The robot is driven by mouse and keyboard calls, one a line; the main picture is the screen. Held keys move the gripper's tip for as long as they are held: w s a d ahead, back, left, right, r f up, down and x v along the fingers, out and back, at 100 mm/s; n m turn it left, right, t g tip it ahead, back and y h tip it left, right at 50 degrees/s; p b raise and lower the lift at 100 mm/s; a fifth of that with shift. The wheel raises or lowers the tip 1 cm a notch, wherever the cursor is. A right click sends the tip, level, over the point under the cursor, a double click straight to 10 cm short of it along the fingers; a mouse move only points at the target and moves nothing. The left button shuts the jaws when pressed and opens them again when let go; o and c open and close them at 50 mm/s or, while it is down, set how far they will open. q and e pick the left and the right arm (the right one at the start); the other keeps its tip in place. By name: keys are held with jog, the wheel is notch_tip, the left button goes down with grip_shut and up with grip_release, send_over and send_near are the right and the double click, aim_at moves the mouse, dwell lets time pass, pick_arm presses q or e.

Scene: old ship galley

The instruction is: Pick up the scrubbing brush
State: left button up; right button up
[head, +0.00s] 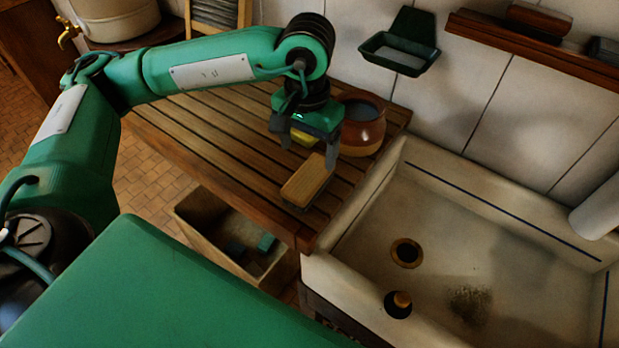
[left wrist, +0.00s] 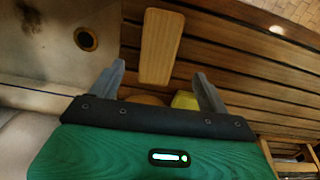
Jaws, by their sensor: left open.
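The scrubbing brush (head: 307,182) has a light wooden back and lies on the slatted wooden draining board (head: 215,135), near the sink's left edge. In the left wrist view the brush (left wrist: 161,46) shows just beyond my fingertips, about midway between them. My left gripper (head: 308,155) is open and empty, above the board at the brush's far end. In the left wrist view its two fingers (left wrist: 158,75) stand apart. I cannot tell its exact height over the board. My right gripper is not in view.
A brown pot (head: 362,132) stands close beside my left gripper. A yellow thing (head: 303,137) is partly hidden behind the gripper. The white sink (head: 440,205) lies to the right. A bin (head: 222,225) stands below the board. A green soap holder (head: 400,52) hangs on the wall.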

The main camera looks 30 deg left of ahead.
aim_at(309, 175)
pick_arm(q)
notch_tip(309, 175, down, 4)
jog(key=shift+w+r+p, duration=0.15)
jog(key=shift+p, duration=0.15)
jog(key=shift+f+p, duration=0.35)
jog(key=shift+f, duration=0.05)
notch_tip(309, 175, down, 4)
jog(key=shift+d+f+p, duration=0.1)
jog(key=shift+p, duration=1)
jog(key=shift+f, duration=0.25)
jog(key=c, duration=1.1)
jog(key=shift+c, duration=0.2)
